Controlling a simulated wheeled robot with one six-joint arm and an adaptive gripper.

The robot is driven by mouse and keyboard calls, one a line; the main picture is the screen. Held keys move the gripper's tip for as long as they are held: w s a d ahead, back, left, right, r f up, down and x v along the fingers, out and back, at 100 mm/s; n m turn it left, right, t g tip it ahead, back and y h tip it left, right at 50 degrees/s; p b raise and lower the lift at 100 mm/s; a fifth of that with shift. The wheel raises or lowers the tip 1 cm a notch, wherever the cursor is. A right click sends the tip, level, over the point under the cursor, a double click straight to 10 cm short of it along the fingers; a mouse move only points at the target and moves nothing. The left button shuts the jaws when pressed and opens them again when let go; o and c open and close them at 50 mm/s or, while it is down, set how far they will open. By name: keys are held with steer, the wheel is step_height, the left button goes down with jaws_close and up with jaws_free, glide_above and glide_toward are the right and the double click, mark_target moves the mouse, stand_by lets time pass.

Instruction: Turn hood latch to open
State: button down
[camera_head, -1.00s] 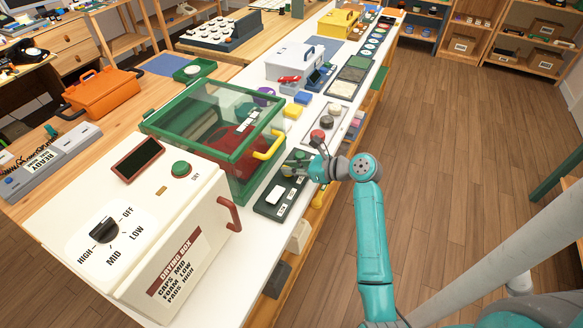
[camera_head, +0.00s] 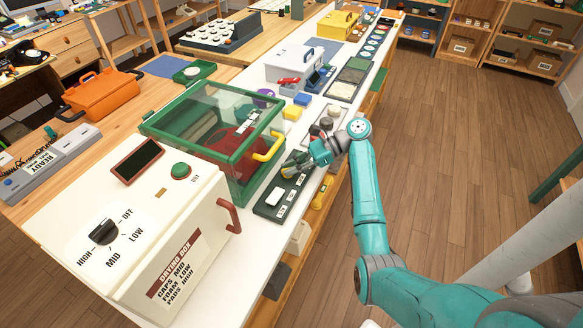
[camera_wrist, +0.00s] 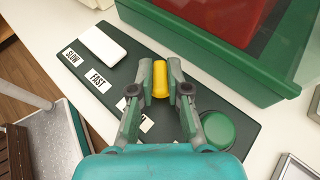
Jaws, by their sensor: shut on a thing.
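The hood (camera_head: 205,95) is a green-framed clear box with a yellow handle (camera_head: 270,146) on its front; its lid looks down. In front of it lies a dark green panel (camera_head: 270,211) with a white slider (camera_wrist: 103,45), labels "SLOW" and "FAST" and a round green button (camera_wrist: 218,133). My gripper (camera_wrist: 160,82) is over this panel, its fingers closed on a short yellow piece, seemingly the latch (camera_wrist: 160,77), which points towards the hood's base. A label under the fingers is partly covered.
The cream drying box (camera_head: 130,225) with a dial and red handle stands nearer on the bench. Beyond the panel are a tray of round parts (camera_head: 326,124) and a white case (camera_head: 294,62).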

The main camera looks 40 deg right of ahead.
steer(key=shift+n+g, duration=0.3)
steer(key=shift+g, duration=0.2)
steer(key=shift+f, duration=0.1)
steer(key=c, duration=1.1)
jaws_free()
steer(key=shift+c, duration=0.2)
steer(key=shift+y, duration=0.3)
